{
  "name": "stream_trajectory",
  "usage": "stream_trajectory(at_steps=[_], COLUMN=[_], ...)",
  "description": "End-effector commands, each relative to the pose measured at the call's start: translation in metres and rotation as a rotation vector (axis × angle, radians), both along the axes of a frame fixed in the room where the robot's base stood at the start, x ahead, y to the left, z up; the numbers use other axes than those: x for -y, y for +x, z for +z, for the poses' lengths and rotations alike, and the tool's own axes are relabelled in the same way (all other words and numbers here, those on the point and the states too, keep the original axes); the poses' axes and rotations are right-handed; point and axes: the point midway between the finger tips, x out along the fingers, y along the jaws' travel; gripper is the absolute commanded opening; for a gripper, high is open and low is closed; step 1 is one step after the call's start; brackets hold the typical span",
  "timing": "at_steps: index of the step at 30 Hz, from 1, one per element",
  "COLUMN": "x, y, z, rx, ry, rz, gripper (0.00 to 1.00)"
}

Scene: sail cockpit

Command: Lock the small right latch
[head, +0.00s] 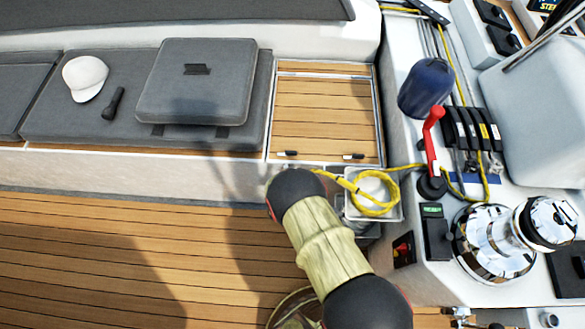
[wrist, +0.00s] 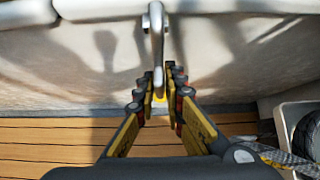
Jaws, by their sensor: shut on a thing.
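Two small dark latches with pale ends, the left one (head: 287,153) and the right one (head: 353,156), lie near the front edge of the slatted wooden locker lid (head: 325,110) in the head view. In the wrist view, a curved silver metal latch (wrist: 157,42) hangs in front of the pale seat wall. My gripper (wrist: 157,90) is shut on its lower end, where a yellow bit shows between the fingertips. I cannot tell from the wrist view which latch this is. In the head view my arm hides the gripper.
A yellow rope (head: 372,208) coils over a white bin (head: 397,208) right of my arm. A red-handled lever (head: 432,140) and a chrome winch (head: 490,245) stand on the right console. A grey cushion (head: 197,80) lies left of the lid. The wooden floor (head: 110,255) is clear at left.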

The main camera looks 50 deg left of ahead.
Motion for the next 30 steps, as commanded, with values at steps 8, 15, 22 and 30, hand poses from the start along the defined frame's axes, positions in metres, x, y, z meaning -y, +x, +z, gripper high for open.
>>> stream_trajectory(at_steps=[8,15,22,30], x=[-0.0030,-0.0032,-0.0027,-0.0021], y=[-0.0036,-0.0033,-0.0031,-0.0029], z=[0.0002,0.0004,0.0004,0.0003], rx=[-0.013,-0.012,-0.011,-0.010], ry=[0.011,0.011,0.010,0.010], rz=[-0.001,-0.001,-0.001,-0.001], gripper=[0.00,0.12,0.25,0.27])
